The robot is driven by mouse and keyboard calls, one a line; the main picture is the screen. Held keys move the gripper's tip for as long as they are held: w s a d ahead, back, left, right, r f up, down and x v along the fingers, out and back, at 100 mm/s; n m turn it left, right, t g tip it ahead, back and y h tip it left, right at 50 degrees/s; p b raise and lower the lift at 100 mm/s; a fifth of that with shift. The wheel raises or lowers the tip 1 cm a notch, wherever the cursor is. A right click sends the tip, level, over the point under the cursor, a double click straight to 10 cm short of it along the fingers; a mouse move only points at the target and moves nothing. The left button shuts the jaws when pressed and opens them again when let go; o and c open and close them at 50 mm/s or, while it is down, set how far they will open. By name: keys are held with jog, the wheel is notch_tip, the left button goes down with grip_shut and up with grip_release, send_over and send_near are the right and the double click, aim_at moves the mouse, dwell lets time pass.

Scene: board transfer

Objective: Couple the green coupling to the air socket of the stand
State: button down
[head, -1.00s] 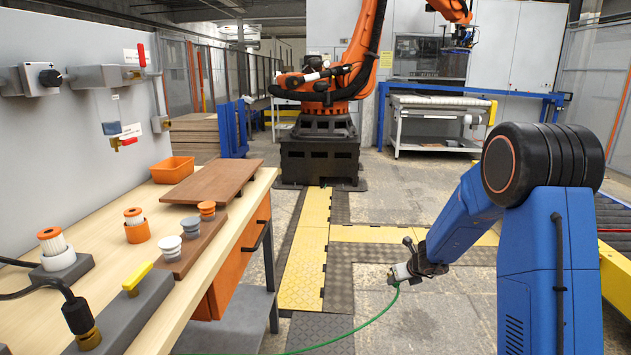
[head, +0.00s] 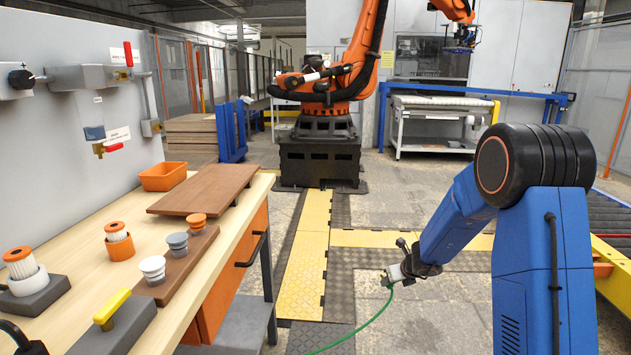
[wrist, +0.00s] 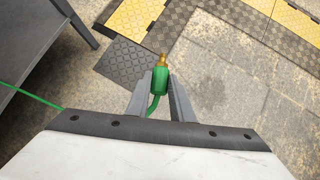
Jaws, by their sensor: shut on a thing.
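My gripper (head: 387,277) hangs over the open floor to the right of the workbench. In the wrist view my gripper (wrist: 160,92) is shut on the green coupling (wrist: 160,80), whose brass tip (wrist: 162,59) points away from the wrist. A green hose (wrist: 35,97) runs from the coupling off to the left, and the hose also shows in the head view (head: 362,327). The air socket of the stand cannot be made out for certain. A wall panel (head: 70,140) at the left carries several fittings, among them a brass one with a red handle (head: 108,149).
The wooden workbench (head: 60,235) at left holds an orange bin (head: 163,176), a brown board (head: 205,190), several capped filters and a grey block with a yellow handle (head: 112,306). An orange robot (head: 335,80) stands behind.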

jog(key=s+a+f+n+g+y, duration=0.1)
jog(key=s+a+f+n, duration=0.2)
jog(key=a, duration=0.9)
jog(key=s+a+f+n+g+y, duration=0.1)
jog(key=s+a+f+n+y, duration=0.2)
jog(key=a, duration=1)
jog(key=s+a+f+n+g, duration=0.1)
jog(key=s+a+f, duration=0.3)
jog(key=a, duration=0.8)
jog(key=w+d+r+m, duration=0.1)
jog(key=w+d+r, duration=0.2)
jog(key=d, duration=0.5)
jog(key=shift+w+r+t+h, duration=0.2)
jog(key=shift+r+t+h, duration=0.05)
jog(key=shift+t+h, duration=0.15)
jog(key=shift+a, duration=0.1)
